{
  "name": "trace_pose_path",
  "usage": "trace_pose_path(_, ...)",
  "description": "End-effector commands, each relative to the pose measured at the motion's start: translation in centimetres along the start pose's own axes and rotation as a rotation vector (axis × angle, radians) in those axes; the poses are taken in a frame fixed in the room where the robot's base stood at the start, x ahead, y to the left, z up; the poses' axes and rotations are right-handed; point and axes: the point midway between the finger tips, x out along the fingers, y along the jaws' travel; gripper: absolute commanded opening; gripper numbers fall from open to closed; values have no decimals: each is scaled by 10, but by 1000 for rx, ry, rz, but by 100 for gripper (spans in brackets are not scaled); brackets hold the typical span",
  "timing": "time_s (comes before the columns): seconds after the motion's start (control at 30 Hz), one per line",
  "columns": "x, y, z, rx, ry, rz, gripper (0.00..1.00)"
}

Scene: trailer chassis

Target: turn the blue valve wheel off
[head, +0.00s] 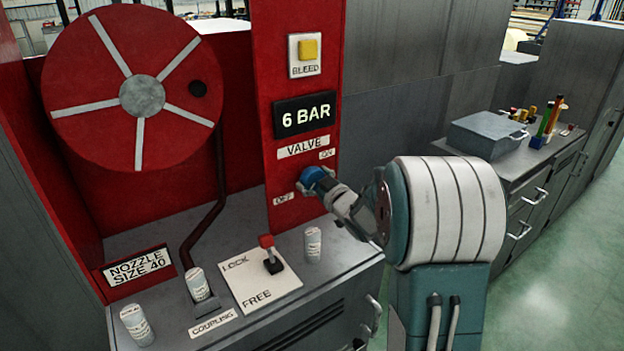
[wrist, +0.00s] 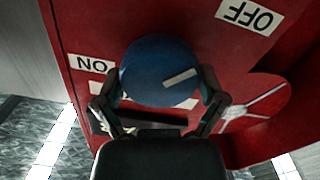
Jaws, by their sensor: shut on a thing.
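The blue valve wheel (head: 314,177) sits on the red panel below the VALVE label, between the ON label (head: 327,154) at its upper right and the OFF label (head: 284,199) at its lower left. My gripper (head: 318,185) is shut on the wheel and partly hides it in the head view. In the wrist view the wheel (wrist: 150,62) lies between my gripper's two fingers (wrist: 160,88), one at each side. A pale mark (wrist: 180,78) on its face points right and slightly up, on the side of the OFF label (wrist: 248,15). The ON label (wrist: 92,64) is left of the wheel.
A display (head: 305,115) above the valve reads 6 BAR, below a yellow BLEED button (head: 308,49). A red hose reel (head: 142,95) is at left. A red-topped LOCK/FREE lever (head: 270,255) and white cylinders (head: 313,244) stand on the counter below.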

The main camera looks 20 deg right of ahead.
Motion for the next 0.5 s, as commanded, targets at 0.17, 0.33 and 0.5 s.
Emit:
trace_pose_path(0.17,-2,-3,9,99,-21,-4,43)
trace_pose_path(0.33,-2,-3,9,152,-21,-3,42)
trace_pose_path(0.5,-1,-3,8,175,-21,-4,42)
